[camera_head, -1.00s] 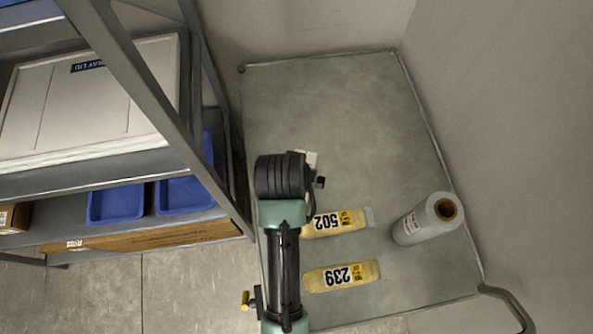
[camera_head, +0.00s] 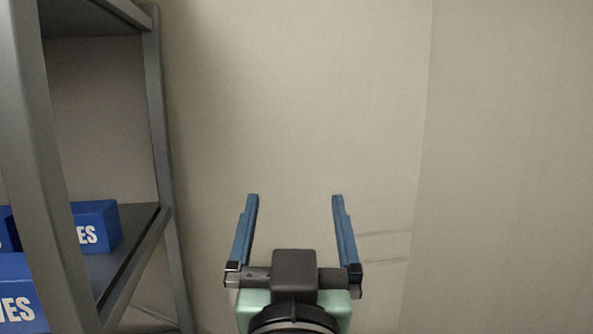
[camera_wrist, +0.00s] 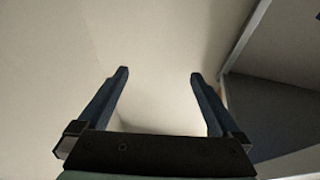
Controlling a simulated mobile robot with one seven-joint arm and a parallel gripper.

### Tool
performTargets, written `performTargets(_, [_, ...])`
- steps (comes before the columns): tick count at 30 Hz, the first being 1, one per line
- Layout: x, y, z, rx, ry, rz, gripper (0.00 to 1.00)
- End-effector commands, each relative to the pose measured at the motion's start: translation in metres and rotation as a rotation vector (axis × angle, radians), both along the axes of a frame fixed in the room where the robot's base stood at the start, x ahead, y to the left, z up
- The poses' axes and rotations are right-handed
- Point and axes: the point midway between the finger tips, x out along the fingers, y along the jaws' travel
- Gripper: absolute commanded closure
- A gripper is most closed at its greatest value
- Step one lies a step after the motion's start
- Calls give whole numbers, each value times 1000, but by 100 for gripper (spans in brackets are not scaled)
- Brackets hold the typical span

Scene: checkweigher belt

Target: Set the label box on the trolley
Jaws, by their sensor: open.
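My gripper (camera_head: 295,200) is open and empty in the head view, its two blue fingers pointing up in front of a bare wall. It also shows in the wrist view (camera_wrist: 159,75), with nothing between the fingers. Neither the trolley nor a label box that I can make out is in the head view now.
A grey metal shelf rack (camera_head: 160,120) stands at the left. Blue boxes with white lettering (camera_head: 95,225) sit on its shelf. A plain beige wall (camera_head: 300,90) fills the middle and right. The wrist view shows a wall and a dark shelf part (camera_wrist: 275,110) at right.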

Motion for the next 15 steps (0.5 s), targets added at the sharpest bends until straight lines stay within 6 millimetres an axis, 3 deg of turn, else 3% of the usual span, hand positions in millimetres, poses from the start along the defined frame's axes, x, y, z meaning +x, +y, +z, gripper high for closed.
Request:
performTargets(1, [-18,1,37,-5,-113,4,0])
performTargets(3, [-42,1,77,-9,-247,6,0])
performTargets(6, [-73,0,116,-13,-391,3,0])
performTargets(10, [-97,-2,141,-14,-492,-2,0])
performTargets(15, [-103,-2,147,-14,-516,-3,0])
